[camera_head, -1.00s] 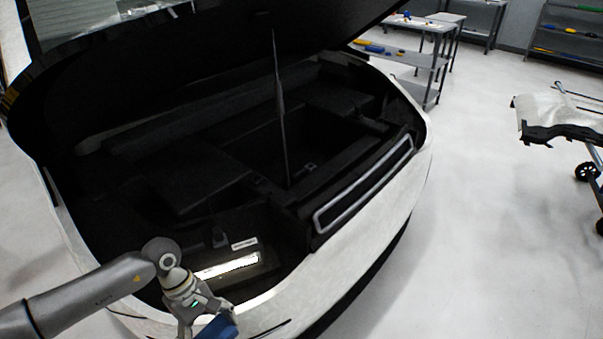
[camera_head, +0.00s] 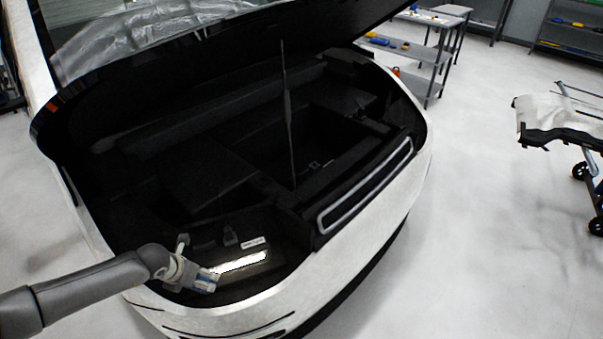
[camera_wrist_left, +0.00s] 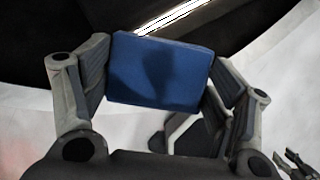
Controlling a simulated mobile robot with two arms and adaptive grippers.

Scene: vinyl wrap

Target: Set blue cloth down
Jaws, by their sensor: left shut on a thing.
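The blue cloth (camera_wrist_left: 158,72) is a folded block in the left wrist view, held between the two fingers of my left gripper (camera_wrist_left: 160,85). In the head view my left gripper (camera_head: 193,277) is over the front edge of the car's open front compartment, at the lower left. Only a small bit of the blue cloth (camera_head: 207,282) shows there at the fingertips. The wrist view shows the white car body and the dark compartment beyond the cloth. I cannot tell whether the cloth touches anything below. My right gripper is not identifiable in the head view.
The white car (camera_head: 345,265) stands with its hood (camera_head: 200,75) raised on a thin prop (camera_head: 288,110). A bright strip (camera_head: 243,262) lies near the gripper. A grey cart (camera_head: 425,62) stands behind the car, and a wheeled rack (camera_head: 565,125) stands at right. The floor between is clear.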

